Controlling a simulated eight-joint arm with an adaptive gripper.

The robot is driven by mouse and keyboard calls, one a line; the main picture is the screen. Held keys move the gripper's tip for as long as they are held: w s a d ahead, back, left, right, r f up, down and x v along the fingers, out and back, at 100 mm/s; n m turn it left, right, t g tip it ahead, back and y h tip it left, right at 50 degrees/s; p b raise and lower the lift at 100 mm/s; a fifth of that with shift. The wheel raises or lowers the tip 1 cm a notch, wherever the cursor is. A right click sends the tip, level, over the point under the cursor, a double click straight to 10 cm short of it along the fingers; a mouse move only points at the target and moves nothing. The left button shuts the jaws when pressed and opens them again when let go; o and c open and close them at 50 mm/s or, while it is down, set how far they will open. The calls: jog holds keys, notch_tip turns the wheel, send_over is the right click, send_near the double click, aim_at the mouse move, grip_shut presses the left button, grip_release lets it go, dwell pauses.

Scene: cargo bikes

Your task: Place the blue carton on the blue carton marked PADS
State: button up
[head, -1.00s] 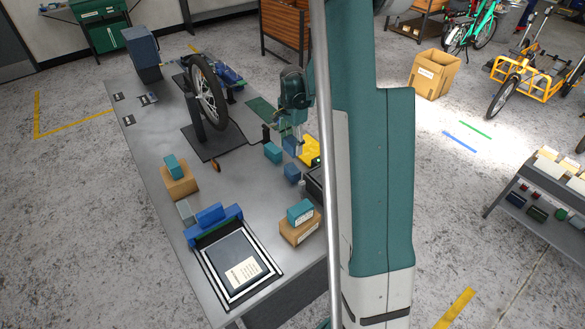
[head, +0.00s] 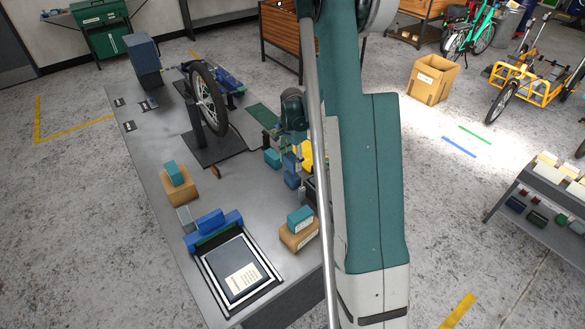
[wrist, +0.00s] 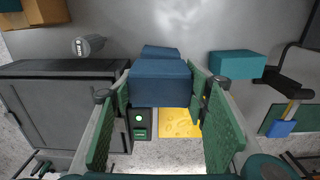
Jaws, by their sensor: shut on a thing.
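My gripper (head: 291,147) is over the right edge of the grey workbench, shut on a blue carton (head: 290,162). In the wrist view the held blue carton (wrist: 160,85) sits between the two green fingers. A second blue carton (head: 292,182) stands on the bench just nearer the camera in the head view. In the wrist view this second carton (wrist: 161,52) shows just beyond the held one, partly hidden by it. I cannot tell whether the two touch. No PADS lettering is readable on either carton.
A teal box (head: 273,158) stands close to the left of the gripper in the head view. A yellow item (wrist: 180,123) lies below the held carton, beside a dark device with a green light (wrist: 140,125). A dark case (wrist: 60,105) and small grey cylinder (wrist: 88,46) are nearby.

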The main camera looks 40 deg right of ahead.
aim_at(292, 158)
jog(key=shift+f, duration=2.1)
jog(key=shift+f, duration=0.1)
jog(key=o, duration=1)
jog(key=shift+r, duration=0.25)
jog(key=shift+r, duration=5.9)
